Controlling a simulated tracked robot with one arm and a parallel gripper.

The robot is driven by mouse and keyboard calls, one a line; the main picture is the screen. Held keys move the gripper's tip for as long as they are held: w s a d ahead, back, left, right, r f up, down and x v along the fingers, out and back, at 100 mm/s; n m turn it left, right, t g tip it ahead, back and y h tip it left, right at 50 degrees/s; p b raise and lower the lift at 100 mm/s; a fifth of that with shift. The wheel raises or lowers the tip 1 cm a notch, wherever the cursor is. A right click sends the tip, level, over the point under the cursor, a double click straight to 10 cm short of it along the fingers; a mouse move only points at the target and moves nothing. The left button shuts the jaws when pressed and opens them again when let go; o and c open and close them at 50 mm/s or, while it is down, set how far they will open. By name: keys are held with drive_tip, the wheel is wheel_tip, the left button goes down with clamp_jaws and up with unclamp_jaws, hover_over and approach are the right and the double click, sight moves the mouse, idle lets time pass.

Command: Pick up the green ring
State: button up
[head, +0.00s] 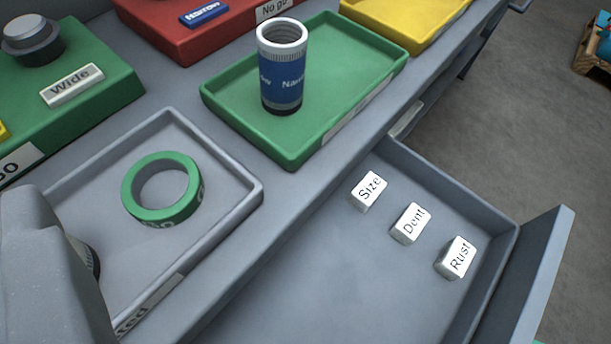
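The green ring (127,187) lies flat in a grey tray (228,166) at the left of the head view. Its outer side carries white lettering, partly turned away. The tray's front label is cut off by the lower edge, with "ted" readable. A grey part of my own arm fills the lower left corner and covers the tray's left side. My gripper's fingers are not visible in this view. Nothing is seen touching the ring.
A blue-and-white cylinder (281,84) stands in a green tray (225,107) behind. Red (165,38) and yellow (390,42) trays lie beyond it. A green block marked "Wide" (104,112) is at left. An open drawer (330,270) holds white blocks marked Size, Dent and Rust.

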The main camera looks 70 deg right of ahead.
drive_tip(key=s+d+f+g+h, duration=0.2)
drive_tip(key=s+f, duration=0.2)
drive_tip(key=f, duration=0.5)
drive_tip(key=b, duration=0.2)
approach(155, 168)
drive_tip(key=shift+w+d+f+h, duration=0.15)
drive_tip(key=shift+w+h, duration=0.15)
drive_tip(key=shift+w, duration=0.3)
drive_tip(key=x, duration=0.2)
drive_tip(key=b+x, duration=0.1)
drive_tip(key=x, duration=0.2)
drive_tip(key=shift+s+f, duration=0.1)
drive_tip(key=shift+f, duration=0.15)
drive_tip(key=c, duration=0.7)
